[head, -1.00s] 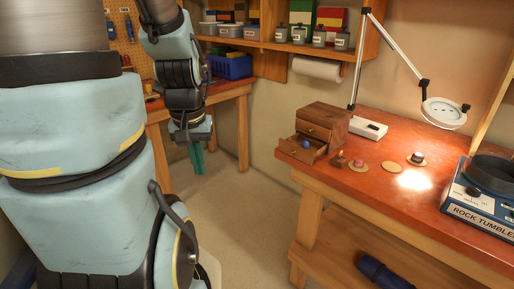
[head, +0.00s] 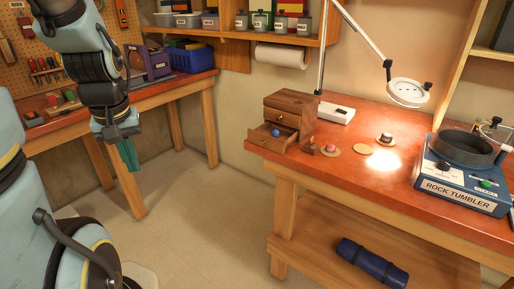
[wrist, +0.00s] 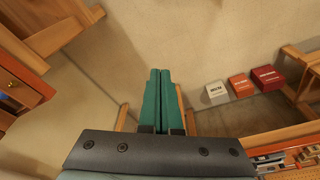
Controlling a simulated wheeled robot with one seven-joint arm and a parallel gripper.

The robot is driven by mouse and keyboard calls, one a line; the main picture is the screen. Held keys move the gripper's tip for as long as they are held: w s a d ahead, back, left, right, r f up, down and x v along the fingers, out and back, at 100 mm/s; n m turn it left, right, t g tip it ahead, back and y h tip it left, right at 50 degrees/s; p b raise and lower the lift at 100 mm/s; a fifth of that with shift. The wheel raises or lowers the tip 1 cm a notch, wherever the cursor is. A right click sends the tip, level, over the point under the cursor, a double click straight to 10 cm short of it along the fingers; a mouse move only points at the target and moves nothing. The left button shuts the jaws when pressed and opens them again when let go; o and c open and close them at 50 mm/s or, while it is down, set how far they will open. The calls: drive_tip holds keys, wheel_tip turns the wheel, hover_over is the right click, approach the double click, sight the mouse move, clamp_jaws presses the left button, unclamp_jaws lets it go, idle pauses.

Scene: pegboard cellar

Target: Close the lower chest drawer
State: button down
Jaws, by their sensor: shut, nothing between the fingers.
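A small wooden chest (head: 305,112) stands on the left end of the red-topped bench. Its lower drawer (head: 265,141) is pulled out, and a blue ball (head: 276,133) shows inside. The upper drawer (head: 281,118) looks shut. My gripper (head: 128,156) hangs over open floor, well left of the chest and apart from it. Its teal fingers are together and empty, as they also show in the wrist view (wrist: 158,98). I cannot surely make out the chest in the wrist view.
Small discs and stones (head: 331,149) lie right of the drawer on the bench (head: 340,185). A lamp (head: 408,93) and a rock tumbler (head: 465,170) stand further right. A second bench (head: 165,90) is at the back left. The floor between the benches (head: 190,190) is clear.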

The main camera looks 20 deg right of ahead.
drive_tip(key=w+d+f+n+t+b, duration=0.1)
drive_tip(key=w+d+f+b, duration=0.1)
drive_tip(key=d+b, duration=0.4)
drive_tip(key=w+d+f+n+t+b, duration=0.15)
drive_tip(key=d+b, duration=0.25)
drive_tip(key=d, duration=0.4)
drive_tip(key=n+t+h+b, duration=0.2)
drive_tip(key=n+h+b, duration=0.1)
drive_tip(key=b, duration=0.6)
approach(260, 143)
drive_tip(key=s+a+r, duration=0.2)
drive_tip(key=s+a, duration=0.2)
drive_tip(key=s, duration=0.1)
drive_tip(key=shift+w+d+r+p+x, duration=0.3)
drive_tip(key=shift+p+x, duration=0.35)
drive_tip(key=shift+x, duration=1.35)
drive_tip(key=shift+w+d+r+p+x, duration=0.2)
drive_tip(key=shift+d+p+x, duration=0.3)
drive_tip(key=shift+x, duration=1.45)
drive_tip(key=shift+w+d+r+p+x, duration=0.2)
drive_tip(key=shift+p+x, duration=0.55)
drive_tip(key=shift+x, duration=1.25)
